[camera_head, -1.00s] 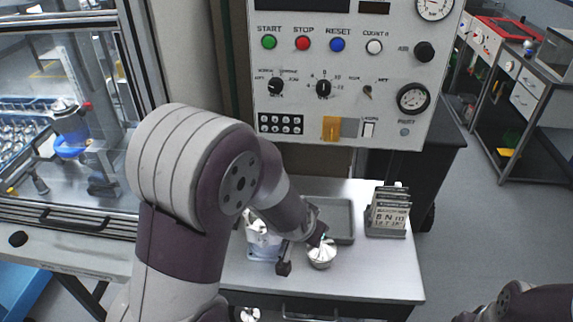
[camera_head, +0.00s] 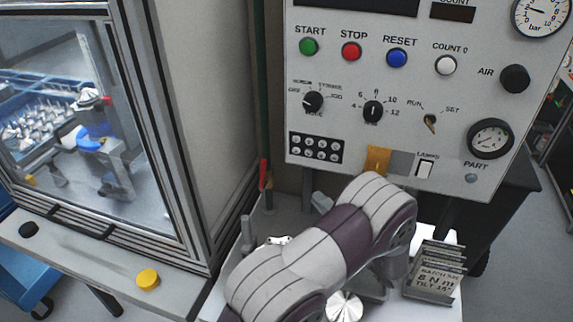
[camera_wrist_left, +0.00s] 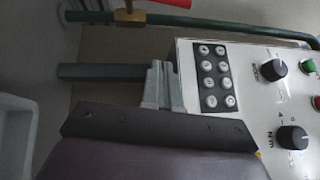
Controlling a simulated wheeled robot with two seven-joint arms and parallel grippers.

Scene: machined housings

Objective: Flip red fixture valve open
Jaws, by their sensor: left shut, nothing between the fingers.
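The red valve handle (camera_head: 263,174) stands upright on the green pipe beside the left edge of the control panel. In the left wrist view, part of the red handle (camera_wrist_left: 190,3) shows at the top edge, with a brass valve body (camera_wrist_left: 130,14) on the green pipe (camera_wrist_left: 200,20). My left gripper (camera_wrist_left: 163,85) is shut and empty, below the panel's lower left corner and apart from the valve. In the head view its fingers (camera_head: 320,202) show only partly behind my arm. My right gripper is not in view.
The control panel (camera_head: 400,90) with buttons and knobs hangs close to my left arm. A glass-doored machine (camera_head: 90,120) with a yellow button (camera_head: 148,279) stands at left. A card rack (camera_head: 435,272) and a silver finned part (camera_head: 344,308) are on the bench.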

